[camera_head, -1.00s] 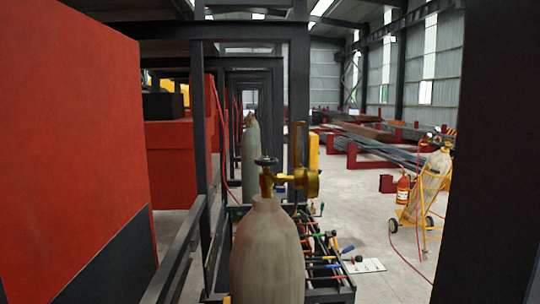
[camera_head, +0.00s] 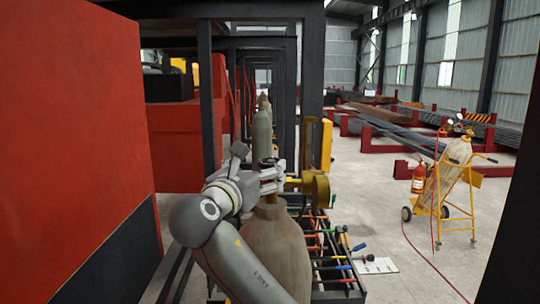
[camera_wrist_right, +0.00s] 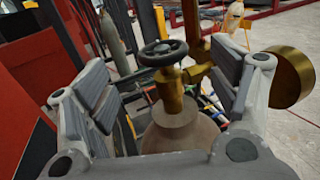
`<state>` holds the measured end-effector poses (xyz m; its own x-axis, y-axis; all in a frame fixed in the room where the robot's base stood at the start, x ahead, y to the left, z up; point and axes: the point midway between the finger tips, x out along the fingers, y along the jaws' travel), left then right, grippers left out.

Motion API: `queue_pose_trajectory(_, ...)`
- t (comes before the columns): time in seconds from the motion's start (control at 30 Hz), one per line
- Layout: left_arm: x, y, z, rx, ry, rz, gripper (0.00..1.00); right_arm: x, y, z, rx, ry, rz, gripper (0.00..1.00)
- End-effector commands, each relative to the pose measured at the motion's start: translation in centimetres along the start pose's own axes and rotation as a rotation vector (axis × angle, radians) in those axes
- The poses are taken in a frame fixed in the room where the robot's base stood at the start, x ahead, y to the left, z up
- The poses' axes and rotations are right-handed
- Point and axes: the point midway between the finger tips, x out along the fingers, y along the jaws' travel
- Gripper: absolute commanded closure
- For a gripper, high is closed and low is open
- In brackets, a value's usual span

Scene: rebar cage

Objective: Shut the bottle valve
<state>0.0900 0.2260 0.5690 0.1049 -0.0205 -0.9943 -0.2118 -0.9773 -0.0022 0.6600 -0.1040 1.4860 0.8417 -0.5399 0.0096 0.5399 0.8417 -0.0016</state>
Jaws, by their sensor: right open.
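A large grey-beige gas bottle (camera_head: 274,255) stands upright in front of me. In the right wrist view its shoulder (camera_wrist_right: 180,132) shows below a brass valve (camera_wrist_right: 169,90) topped by a black round handwheel (camera_wrist_right: 164,52). In the right wrist view the right gripper (camera_wrist_right: 168,85) is open, with one finger on each side of the valve and handwheel; I see no clear contact. A brass regulator (camera_head: 315,187) sits on the valve's right side. My left gripper is not in view.
A red cabinet (camera_head: 75,130) stands close on the left. A rack of tools (camera_head: 335,262) lies right behind the bottle. Another bottle (camera_head: 262,135) stands further back. A yellow trolley (camera_head: 445,190) with a bottle and a fire extinguisher (camera_head: 418,178) are on the right, with open floor between.

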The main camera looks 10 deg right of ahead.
Motion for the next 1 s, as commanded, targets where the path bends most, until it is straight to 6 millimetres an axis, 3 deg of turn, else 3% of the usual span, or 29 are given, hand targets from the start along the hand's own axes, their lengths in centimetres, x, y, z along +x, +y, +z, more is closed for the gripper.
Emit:
queue_pose_trajectory(0.1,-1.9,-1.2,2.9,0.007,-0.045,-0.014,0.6,2.6,-0.2,0.3,-0.004,0.005,-0.006,0.19)
queue_pose_trajectory(0.2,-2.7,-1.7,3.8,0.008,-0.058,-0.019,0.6,4.4,-0.2,0.2,-0.003,0.004,-0.005,0.19)
queue_pose_trajectory(0.33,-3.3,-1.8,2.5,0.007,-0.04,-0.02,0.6,5.9,-0.1,0.1,-0.002,0.004,-0.003,0.19)
queue_pose_trajectory(0.53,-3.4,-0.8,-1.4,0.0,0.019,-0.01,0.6,6.9,-0.1,-0.1,0.0,0.003,-0.001,0.19)
queue_pose_trajectory(0.77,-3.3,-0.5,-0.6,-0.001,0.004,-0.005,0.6,7.0,-0.1,-0.2,0.001,0.003,-0.001,0.19)
queue_pose_trajectory(1.0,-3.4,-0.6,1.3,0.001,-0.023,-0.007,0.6,7.0,-0.1,-0.2,0.001,0.003,-0.001,0.5)
